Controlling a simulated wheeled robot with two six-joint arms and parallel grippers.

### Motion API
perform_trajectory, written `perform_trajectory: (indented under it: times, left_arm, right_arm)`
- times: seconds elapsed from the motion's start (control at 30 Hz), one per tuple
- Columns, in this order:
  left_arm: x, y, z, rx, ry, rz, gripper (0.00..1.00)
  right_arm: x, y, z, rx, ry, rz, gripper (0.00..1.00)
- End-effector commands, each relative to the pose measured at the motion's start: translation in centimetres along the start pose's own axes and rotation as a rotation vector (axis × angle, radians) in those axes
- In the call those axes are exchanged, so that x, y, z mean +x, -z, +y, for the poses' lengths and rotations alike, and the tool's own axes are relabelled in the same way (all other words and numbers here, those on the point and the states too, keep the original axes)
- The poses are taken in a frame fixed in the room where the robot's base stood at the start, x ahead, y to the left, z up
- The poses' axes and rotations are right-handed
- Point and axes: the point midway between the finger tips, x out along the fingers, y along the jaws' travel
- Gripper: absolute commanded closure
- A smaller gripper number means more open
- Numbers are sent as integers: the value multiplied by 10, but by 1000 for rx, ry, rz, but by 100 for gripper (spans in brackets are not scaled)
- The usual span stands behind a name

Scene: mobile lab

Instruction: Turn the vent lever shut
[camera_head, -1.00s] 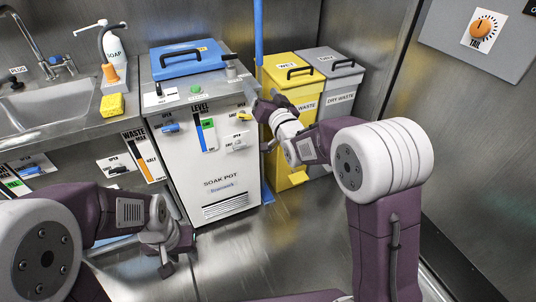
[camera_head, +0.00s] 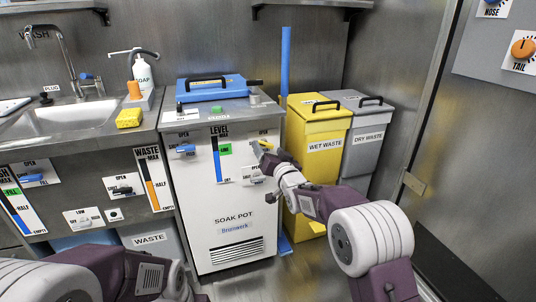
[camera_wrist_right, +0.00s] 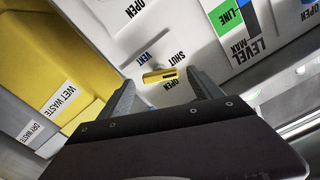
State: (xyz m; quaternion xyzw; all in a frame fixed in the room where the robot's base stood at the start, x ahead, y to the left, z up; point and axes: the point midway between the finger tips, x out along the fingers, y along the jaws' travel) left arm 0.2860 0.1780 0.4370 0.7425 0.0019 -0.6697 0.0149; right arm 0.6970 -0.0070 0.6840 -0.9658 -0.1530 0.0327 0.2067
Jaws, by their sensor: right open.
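The vent lever is a small yellow handle (camera_wrist_right: 160,74) on the white front of the soak pot (camera_head: 232,200). In the right wrist view it lies roughly crosswise between the upside-down words SHUT and OPEN, beside VENT. In the head view the yellow lever (camera_head: 263,145) shows at the upper right of the soak pot's front, partly hidden by my right gripper (camera_head: 261,160). My right gripper (camera_wrist_right: 160,80) is open, with one finger on each side of the lever; I cannot tell whether either touches it. My left arm is low at the left, its fingers not clearly visible.
Yellow wet waste (camera_head: 327,165) and grey dry waste (camera_head: 371,155) bins stand right of the soak pot, behind my right arm. A blue lever (camera_head: 187,149) and a level gauge (camera_head: 221,160) share its front. The sink counter (camera_head: 70,135) is at the left.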

Motion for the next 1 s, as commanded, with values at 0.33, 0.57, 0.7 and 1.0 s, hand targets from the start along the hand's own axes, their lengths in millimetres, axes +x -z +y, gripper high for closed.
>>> perform_trajectory:
  times: [0.33, 0.57, 0.7, 1.0]
  left_arm:
    - [5, -1, 0, 0, 0, 0, 64]
    - [5, -1, 0, 0, 0, 0, 64]
    - [5, 0, 0, 0, 0, 0, 64]
    - [-6, 1, 0, 0, 0, 0, 64]
  right_arm:
    - [16, 0, 0, -1, 0, 0, 25]
    - [16, 0, 0, -1, 0, -1, 56]
    - [16, 0, 0, -1, 0, -1, 88]
    - [16, 2, -1, -295, 0, -2, 88]
